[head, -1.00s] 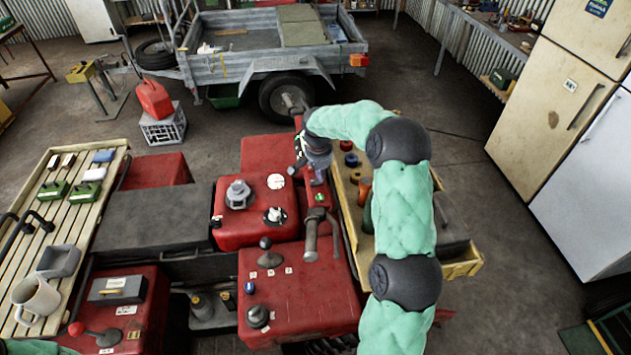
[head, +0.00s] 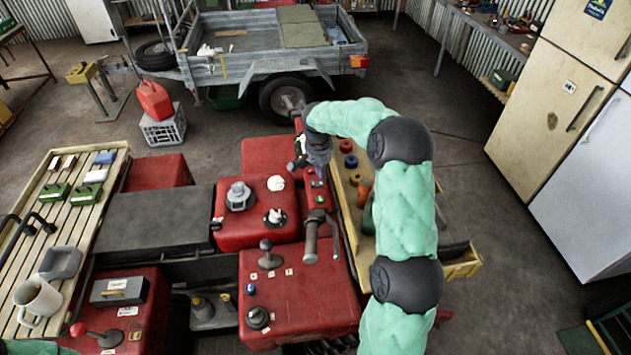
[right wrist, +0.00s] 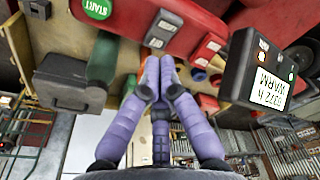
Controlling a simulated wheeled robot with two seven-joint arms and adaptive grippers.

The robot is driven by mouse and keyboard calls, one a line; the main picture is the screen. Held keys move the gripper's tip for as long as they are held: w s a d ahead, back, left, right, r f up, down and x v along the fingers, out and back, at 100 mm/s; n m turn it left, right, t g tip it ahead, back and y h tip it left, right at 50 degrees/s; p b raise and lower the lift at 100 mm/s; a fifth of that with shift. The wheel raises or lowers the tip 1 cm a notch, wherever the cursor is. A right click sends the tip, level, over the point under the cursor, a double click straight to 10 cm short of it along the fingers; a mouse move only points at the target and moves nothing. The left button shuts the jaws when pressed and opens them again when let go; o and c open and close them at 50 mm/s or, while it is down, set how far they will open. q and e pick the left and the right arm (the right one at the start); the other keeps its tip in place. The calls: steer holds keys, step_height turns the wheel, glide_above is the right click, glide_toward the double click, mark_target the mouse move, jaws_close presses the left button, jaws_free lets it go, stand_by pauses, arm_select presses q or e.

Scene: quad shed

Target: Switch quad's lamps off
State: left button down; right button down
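The quad's red body (head: 300,300) stands in front of me, with its handlebar grip (head: 312,235) in the middle. A red control pod with a green button (head: 320,198) is beside the grip. My right gripper (head: 318,172) is over this pod, pointing down. In the right wrist view its purple fingers (right wrist: 160,62) are together at the tips, with nothing seen between them. The tips are close to a grey rocker switch (right wrist: 166,24) on the red pod; I cannot tell whether they touch. A second switch (right wrist: 209,46) and a green START button (right wrist: 98,6) also show there. My left gripper is out of view.
A wooden tray (head: 462,268) with colored knobs and a dark box is right of the pod. A black meter box (right wrist: 262,70) is right of my fingers in the right wrist view. A slatted rack (head: 112,160) with a mug is at left.

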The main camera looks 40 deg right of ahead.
mark_target(320, 183)
steer(key=shift+r+p, duration=0.9)
steer(key=shift+r, duration=1.1)
steer(key=shift+f, duration=0.15)
